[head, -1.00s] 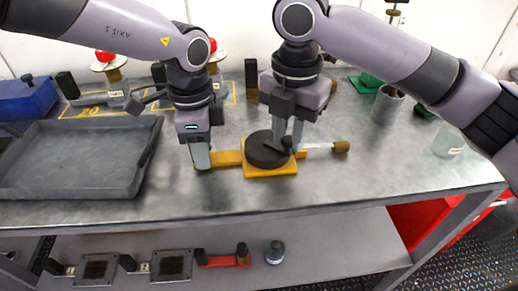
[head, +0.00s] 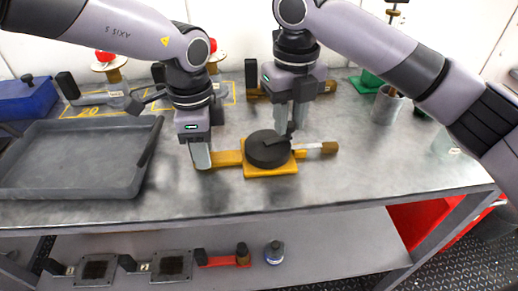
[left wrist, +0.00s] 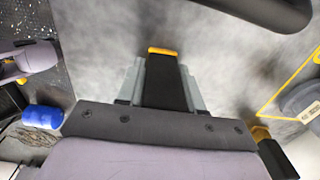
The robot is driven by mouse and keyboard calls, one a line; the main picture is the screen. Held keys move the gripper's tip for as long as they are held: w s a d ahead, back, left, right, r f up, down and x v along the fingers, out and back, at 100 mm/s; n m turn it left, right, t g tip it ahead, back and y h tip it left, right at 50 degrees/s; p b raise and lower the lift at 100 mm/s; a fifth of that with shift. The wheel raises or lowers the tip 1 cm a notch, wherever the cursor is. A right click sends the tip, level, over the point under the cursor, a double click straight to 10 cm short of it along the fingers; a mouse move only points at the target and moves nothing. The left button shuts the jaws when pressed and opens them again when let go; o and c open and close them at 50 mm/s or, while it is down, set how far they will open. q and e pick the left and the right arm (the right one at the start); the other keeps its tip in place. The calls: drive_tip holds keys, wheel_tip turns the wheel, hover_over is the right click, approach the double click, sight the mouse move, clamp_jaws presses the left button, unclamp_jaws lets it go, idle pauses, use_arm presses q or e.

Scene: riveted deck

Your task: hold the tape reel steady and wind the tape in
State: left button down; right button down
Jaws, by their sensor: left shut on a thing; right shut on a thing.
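The tape reel has a round black drum (head: 268,150) on a yellow base (head: 272,172), near the front edge of the bench. A yellow handle (head: 228,158) sticks out to its left. My left gripper (head: 201,163) is shut on the handle's left end, and a yellow tip (left wrist: 162,50) shows beyond its fingers in the left wrist view. A short white tape (head: 312,147) runs out to the right and ends in a brown block (head: 329,148). My right gripper (head: 290,130) is shut on the dark crank at the drum's back right; its fingers partly hide the crank.
A grey tray (head: 75,190) lies to the left on the bench. A grey cup (head: 388,104) stands at the back right. Tools and a yellow-marked area (head: 95,107) are behind the left arm. The bench right of the tape is clear.

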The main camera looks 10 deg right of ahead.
drive_tip(key=shift+w, duration=0.1)
drive_tip(key=c, duration=0.8)
unclamp_jaws()
wheel_tip(320, 180, up, 17)
idle(0.4)
drive_tip(key=shift+c, duration=0.2)
